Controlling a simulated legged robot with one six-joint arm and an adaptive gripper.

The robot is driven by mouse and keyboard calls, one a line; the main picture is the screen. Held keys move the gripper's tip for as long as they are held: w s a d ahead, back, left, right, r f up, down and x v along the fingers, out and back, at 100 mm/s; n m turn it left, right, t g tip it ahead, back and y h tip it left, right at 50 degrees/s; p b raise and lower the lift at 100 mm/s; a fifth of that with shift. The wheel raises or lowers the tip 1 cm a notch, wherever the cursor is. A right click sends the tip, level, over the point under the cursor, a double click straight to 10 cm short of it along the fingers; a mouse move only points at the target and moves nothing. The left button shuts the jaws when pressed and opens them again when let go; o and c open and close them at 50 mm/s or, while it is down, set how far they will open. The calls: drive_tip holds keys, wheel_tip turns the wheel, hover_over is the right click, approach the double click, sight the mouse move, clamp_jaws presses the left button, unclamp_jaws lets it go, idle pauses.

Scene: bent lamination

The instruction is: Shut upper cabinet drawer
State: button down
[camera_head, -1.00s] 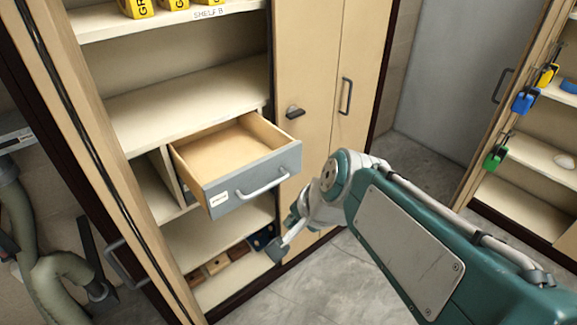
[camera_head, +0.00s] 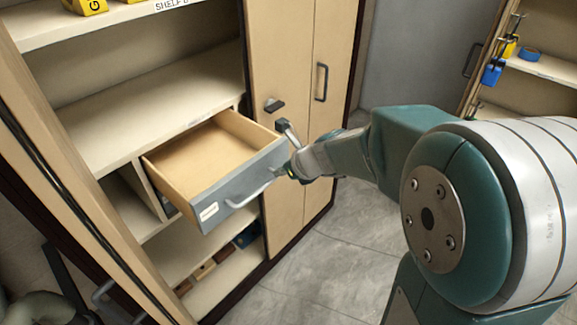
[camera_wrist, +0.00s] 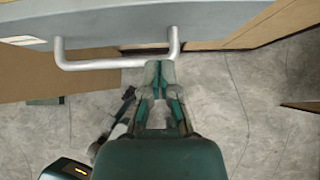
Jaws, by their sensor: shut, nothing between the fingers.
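The upper drawer (camera_head: 238,185) of the cabinet is pulled out, with a grey front, a white label and an empty wooden inside. Its bar handle (camera_head: 250,194) runs along the front; the handle also shows in the wrist view (camera_wrist: 115,64). My gripper (camera_head: 283,173) is at the right end of the drawer front in the head view. In the wrist view my gripper (camera_wrist: 160,64) is shut and empty, its tips close by the right end of the handle. I cannot tell whether they touch it.
Shelves lie above and below the drawer, the lower one holding small blocks. Grey floor (camera_head: 335,255) is clear in front. Another shelf unit with blue items (camera_head: 492,72) stands at right.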

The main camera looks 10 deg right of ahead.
sight(264, 177)
drive_tip(key=x, duration=0.4)
drive_tip(key=shift+a, duration=0.4)
drive_tip(key=shift+w+a+f, duration=0.1)
drive_tip(key=shift+w+f, duration=0.2)
drive_tip(key=shift+f, duration=0.05)
